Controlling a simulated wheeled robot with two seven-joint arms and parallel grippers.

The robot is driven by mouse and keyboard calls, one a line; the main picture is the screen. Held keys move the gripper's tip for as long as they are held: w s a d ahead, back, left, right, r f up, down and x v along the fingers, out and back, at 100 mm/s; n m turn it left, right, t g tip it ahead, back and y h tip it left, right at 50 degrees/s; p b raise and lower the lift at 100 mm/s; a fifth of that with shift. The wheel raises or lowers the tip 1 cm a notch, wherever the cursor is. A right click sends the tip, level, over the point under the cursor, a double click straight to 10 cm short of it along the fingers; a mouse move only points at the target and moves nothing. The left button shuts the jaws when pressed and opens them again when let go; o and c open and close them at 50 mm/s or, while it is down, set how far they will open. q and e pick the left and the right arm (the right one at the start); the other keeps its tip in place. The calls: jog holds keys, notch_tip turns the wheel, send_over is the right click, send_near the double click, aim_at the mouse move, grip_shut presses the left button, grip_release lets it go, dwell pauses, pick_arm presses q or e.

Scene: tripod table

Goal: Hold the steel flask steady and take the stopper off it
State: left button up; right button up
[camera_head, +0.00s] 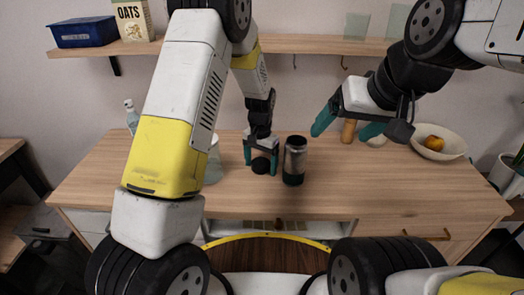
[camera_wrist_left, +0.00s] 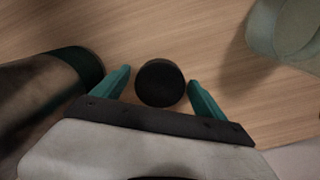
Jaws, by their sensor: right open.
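The steel flask (camera_head: 294,163) stands upright on the wooden table, with a dark top and base; I cannot make out its mouth. In the left wrist view its dark side (camera_wrist_left: 48,92) fills the left edge. A round black stopper (camera_head: 261,166) is beside the flask, low at the tabletop; it also shows in the left wrist view (camera_wrist_left: 160,83). My left gripper (camera_head: 261,162) points down with its teal fingers either side of the stopper, open, with small gaps showing. My right gripper (camera_head: 349,126) is open and empty, above and right of the flask, apart from it.
A translucent greenish vessel (camera_head: 213,162) stands left of my left gripper, partly behind my arm. A wooden mill (camera_head: 349,131) and a white bowl (camera_head: 453,150) with orange fruit are at the right. A spray bottle (camera_head: 132,118) is at the back left. The table's front right is clear.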

aim_at(261, 162)
pick_arm(q)
notch_tip(261, 162, up, 12)
jog(key=s+a+r+n+t+h, duration=0.1)
jog(key=s+a+r, duration=0.2)
jog(key=s+r, duration=0.3)
jog(key=s+a+r+n+t+h, duration=0.1)
jog(key=s+a+r, duration=0.25)
jog(key=r, duration=0.35)
jog(key=s+a+r+n+t, duration=0.1)
jog(key=s+a+r+t, duration=0.1)
jog(key=s, duration=0.5)
jog(key=s+a+r+n+t, duration=0.2)
jog(key=s+a+r, duration=0.1)
jog(key=s, duration=0.5)
jog(key=shift+r, duration=0.15)
